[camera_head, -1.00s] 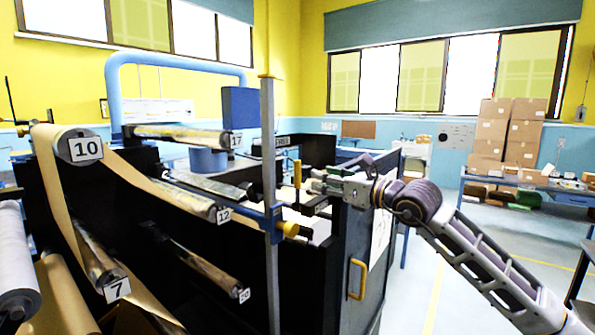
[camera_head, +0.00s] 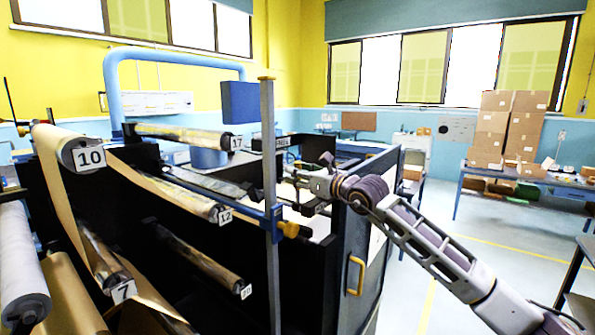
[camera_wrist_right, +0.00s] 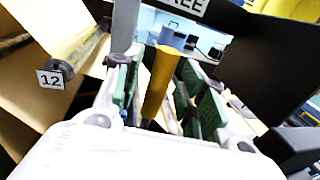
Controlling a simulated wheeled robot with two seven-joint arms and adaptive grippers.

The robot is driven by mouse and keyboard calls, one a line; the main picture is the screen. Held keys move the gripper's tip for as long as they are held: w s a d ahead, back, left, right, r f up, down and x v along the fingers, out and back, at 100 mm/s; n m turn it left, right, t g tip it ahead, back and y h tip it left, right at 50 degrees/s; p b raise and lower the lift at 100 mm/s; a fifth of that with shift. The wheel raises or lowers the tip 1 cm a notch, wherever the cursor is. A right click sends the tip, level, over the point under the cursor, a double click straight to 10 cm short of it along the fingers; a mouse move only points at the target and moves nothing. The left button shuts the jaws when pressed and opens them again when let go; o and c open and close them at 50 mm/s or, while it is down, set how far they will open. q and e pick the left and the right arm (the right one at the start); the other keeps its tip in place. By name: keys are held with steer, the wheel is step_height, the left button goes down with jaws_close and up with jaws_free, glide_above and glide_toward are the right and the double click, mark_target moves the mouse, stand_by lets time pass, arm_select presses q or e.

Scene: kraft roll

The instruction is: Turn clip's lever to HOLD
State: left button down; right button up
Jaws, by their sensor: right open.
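The yellow lever (camera_wrist_right: 160,85) stands tilted between the two green-padded fingers of my right gripper (camera_head: 303,178) in the right wrist view. The fingers are apart, one on each side of it, and I cannot tell whether either touches it. A plate reading "REE", its first letter hidden, shows behind the lever (camera_wrist_right: 182,4). No HOLD marking can be read. In the head view my right gripper reaches over the dark machine wall, and the lever cannot be made out there. My left gripper is not in view.
A grey upright post (camera_head: 268,240) with a blue clamp and yellow knob (camera_head: 290,229) stands left of my right arm. Numbered rolls, such as roll 12 (camera_head: 190,200), lie left of it. A machine panel with a yellow handle (camera_head: 355,276) stands below my arm.

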steer(key=shift+w+a, duration=0.3)
jaws_close()
stand_by(0.3)
